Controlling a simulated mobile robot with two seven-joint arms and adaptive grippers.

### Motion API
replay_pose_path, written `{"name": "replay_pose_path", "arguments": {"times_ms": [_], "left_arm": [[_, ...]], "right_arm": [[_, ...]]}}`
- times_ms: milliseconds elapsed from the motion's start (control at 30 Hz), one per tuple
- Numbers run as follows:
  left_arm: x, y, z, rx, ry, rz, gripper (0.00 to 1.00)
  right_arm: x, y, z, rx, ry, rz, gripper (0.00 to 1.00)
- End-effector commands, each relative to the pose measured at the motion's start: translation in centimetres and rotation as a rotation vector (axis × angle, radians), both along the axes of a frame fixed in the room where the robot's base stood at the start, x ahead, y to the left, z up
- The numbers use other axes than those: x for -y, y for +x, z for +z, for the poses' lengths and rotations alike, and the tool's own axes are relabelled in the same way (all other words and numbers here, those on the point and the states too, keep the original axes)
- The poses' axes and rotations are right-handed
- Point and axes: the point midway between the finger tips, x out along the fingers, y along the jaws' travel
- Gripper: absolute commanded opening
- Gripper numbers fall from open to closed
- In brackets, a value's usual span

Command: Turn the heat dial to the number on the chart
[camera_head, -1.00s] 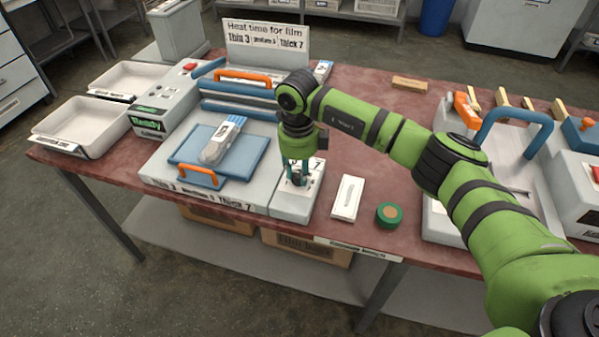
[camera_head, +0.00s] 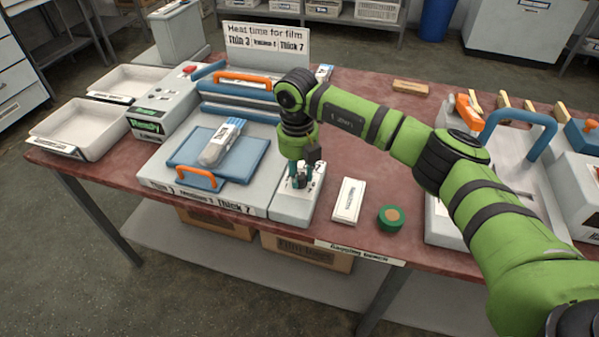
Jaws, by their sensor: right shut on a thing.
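The heat chart (camera_head: 266,40) stands upright at the back of the press and reads Thin 3, a middle entry too small to read surely, and Thick 7. The press (camera_head: 160,165) is a pale machine with an orange-handled blue lid. A film packet (camera_head: 222,142) lies on its blue pad (camera_head: 245,160). The dial box (camera_head: 290,208) is at the press's front right corner. My right gripper (camera_head: 300,182) points down over it, shut on the heat dial, which the fingers mostly hide. I cannot read the dial's setting. My left gripper is not in view.
A white card (camera_head: 348,200) and a green roll (camera_head: 390,218) lie right of the dial box. Two white trays (camera_head: 75,128) and a Ready box (camera_head: 165,105) are at left. Another machine with a blue handle (camera_head: 510,125) stands at right.

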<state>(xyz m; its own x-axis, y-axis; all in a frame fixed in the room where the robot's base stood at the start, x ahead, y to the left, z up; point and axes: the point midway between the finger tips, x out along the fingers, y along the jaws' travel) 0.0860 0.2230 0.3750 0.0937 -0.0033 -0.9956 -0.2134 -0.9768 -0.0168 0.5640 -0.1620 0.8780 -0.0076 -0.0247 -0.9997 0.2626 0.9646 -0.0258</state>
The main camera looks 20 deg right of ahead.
Motion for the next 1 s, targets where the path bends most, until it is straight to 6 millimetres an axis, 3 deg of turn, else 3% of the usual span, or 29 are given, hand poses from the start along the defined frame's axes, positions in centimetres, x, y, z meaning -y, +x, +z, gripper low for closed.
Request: {"name": "replay_pose_path", "arguments": {"times_ms": [1000], "left_arm": [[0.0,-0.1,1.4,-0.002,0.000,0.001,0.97]], "right_arm": [[0.3,0.2,0.4,0.005,0.001,-0.969,0.00]]}}
